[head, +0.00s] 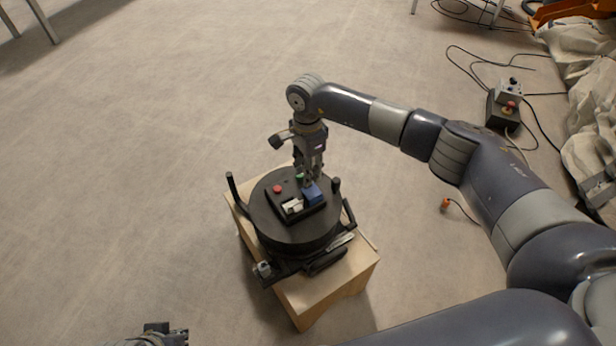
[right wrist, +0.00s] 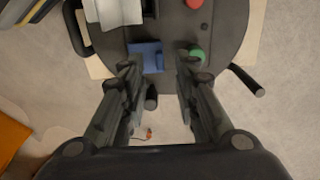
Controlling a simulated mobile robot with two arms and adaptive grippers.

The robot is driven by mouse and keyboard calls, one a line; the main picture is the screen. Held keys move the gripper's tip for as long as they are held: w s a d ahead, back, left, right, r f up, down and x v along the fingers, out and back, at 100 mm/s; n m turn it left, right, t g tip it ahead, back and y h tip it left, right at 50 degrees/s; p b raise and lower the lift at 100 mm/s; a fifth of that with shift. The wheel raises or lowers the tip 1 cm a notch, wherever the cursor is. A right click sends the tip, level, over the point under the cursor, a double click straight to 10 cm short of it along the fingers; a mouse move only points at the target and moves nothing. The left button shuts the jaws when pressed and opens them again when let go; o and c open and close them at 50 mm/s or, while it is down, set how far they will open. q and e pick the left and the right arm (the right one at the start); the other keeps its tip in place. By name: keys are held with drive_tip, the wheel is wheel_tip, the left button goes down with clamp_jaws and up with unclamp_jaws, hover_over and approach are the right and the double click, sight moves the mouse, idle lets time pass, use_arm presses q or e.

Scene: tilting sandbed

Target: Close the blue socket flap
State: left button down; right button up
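The blue socket flap (head: 312,194) is on the black round device (head: 268,217), on the right part of its control panel. In the right wrist view the blue flap (right wrist: 147,56) lies just beyond the fingertips, nearer the left finger. I cannot tell from these frames how far it stands open. My right gripper (head: 309,181) points down over the device, close to the flap. In the right wrist view its fingers (right wrist: 158,67) are apart with nothing between them; contact with the flap cannot be made out. Part of my left gripper (head: 160,336) shows at the bottom edge.
The device stands on a wooden box (head: 312,290). A red button (head: 277,188), a green button (right wrist: 197,54) and a white socket part (head: 292,206) are near the flap. Black handles (head: 232,187) rise at its sides.

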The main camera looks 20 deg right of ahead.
wheel_tip(320, 180, up, 8)
idle(0.6)
